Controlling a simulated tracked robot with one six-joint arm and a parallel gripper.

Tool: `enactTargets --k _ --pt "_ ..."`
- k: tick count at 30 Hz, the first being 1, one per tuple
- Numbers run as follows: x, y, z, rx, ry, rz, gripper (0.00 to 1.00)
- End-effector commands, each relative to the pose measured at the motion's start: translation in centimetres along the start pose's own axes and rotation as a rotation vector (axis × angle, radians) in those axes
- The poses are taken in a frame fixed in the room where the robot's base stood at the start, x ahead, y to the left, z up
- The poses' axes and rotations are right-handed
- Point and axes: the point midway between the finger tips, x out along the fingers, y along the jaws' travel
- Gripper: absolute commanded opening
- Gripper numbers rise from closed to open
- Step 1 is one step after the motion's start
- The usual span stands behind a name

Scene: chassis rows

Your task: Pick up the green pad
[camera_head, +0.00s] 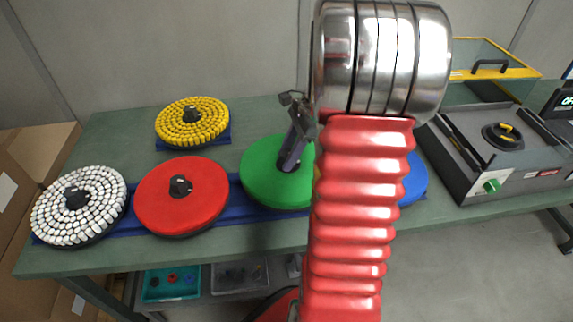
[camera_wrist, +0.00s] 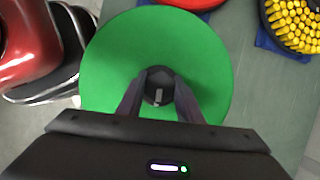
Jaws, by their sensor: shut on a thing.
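The green pad (camera_head: 262,182) is a flat round disc with a dark hub at its centre. In the head view it is at the middle of the table, partly hidden behind my red arm. My gripper (camera_head: 288,160) reaches down to its hub. In the wrist view the green pad (camera_wrist: 155,45) fills the middle, and the two fingers of my gripper (camera_wrist: 159,92) stand on either side of the dark hub, shut on it. The pad appears level; I cannot tell whether it is clear of the blue base below.
A red pad (camera_head: 205,190), a white bristle brush (camera_head: 90,200) and a yellow bristle brush (camera_head: 200,128) lie to the left. A blue disc (camera_head: 414,182) shows right of my arm. A grey machine (camera_head: 470,172) stands at the right. Bins (camera_head: 172,284) are below the table (camera_head: 130,258).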

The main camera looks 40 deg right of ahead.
Motion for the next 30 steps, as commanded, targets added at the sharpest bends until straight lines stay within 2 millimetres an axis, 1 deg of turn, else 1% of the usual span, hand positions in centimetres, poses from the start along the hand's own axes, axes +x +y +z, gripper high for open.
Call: enactTargets --k 1,3,6,10,15,30 --pt "-1.0 -0.2 0.3 -0.002 0.002 -0.006 0.00" --pt "-1.9 -0.1 0.8 -0.002 0.002 -0.006 0.00" --pt "-3.0 -0.1 1.2 -0.002 0.001 -0.005 0.00" --pt "-3.9 -0.1 1.6 0.000 0.000 -0.003 0.00" --pt "-4.2 -0.1 1.7 0.000 0.000 -0.003 0.00" --pt "-4.2 -0.1 1.7 0.000 0.000 -0.003 0.00"
